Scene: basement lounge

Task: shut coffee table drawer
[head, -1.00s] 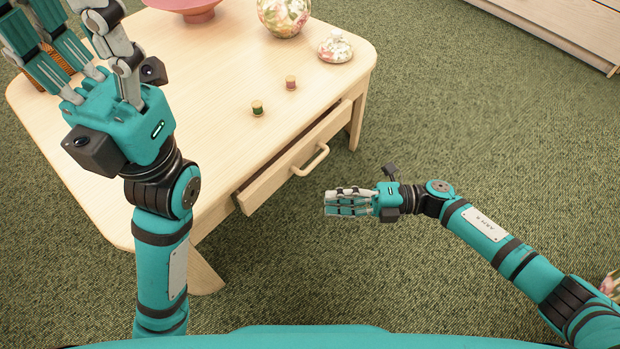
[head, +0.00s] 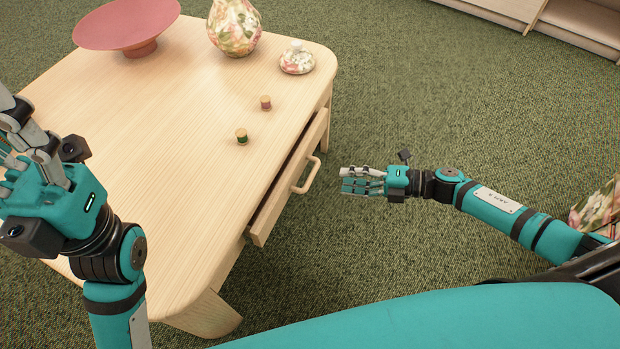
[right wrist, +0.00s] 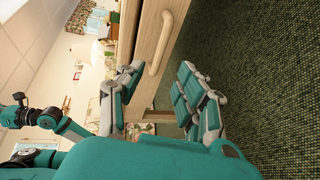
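The coffee table (head: 170,150) is pale wood. Its drawer (head: 272,208) sticks out from the right side, partly open, with a narrow strip of the inside showing. The drawer's curved handle (head: 307,176) faces my right gripper (head: 345,180), which is open, empty and apart from it, to its right over the carpet. In the right wrist view the handle (right wrist: 160,44) and drawer front show beyond the spread fingers (right wrist: 152,92). My left gripper (head: 12,140) is over the table's left part, partly cut off by the frame; its fingers look apart and empty.
On the table stand a pink bowl (head: 128,28), a floral vase (head: 234,28), a small lidded pot (head: 297,60) and two small spools, one green (head: 242,136) and one reddish (head: 265,103). Green carpet (head: 420,110) lies clear to the right. A wooden cabinet (head: 590,22) stands at the top right.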

